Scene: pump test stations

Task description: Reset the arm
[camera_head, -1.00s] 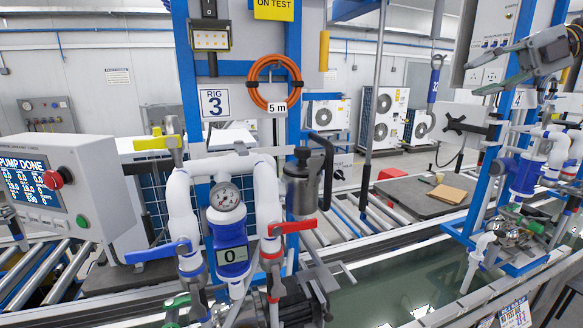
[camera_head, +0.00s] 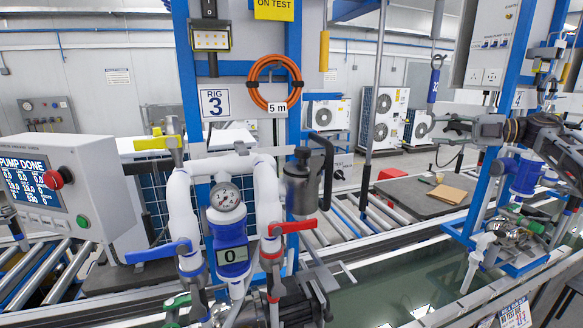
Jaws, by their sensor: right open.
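My right gripper (camera_head: 450,128) is at the right of the head view. Its arm comes in from the right edge. The fingers point left and are apart, with nothing seen between them. The gripper is in front of the blue frame and pipework of the right-hand station (camera_head: 527,175), and partly hides a grey-white box behind it. I cannot tell whether it touches anything. My left gripper and arm are not in view.
Rig 3 stands at centre with white pipes, a gauge (camera_head: 226,197), a blue meter (camera_head: 232,247), a blue-handled valve (camera_head: 158,251) and a red-handled valve (camera_head: 292,226). A control box (camera_head: 95,180) is at left. A water tank (camera_head: 400,280) lies at lower right.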

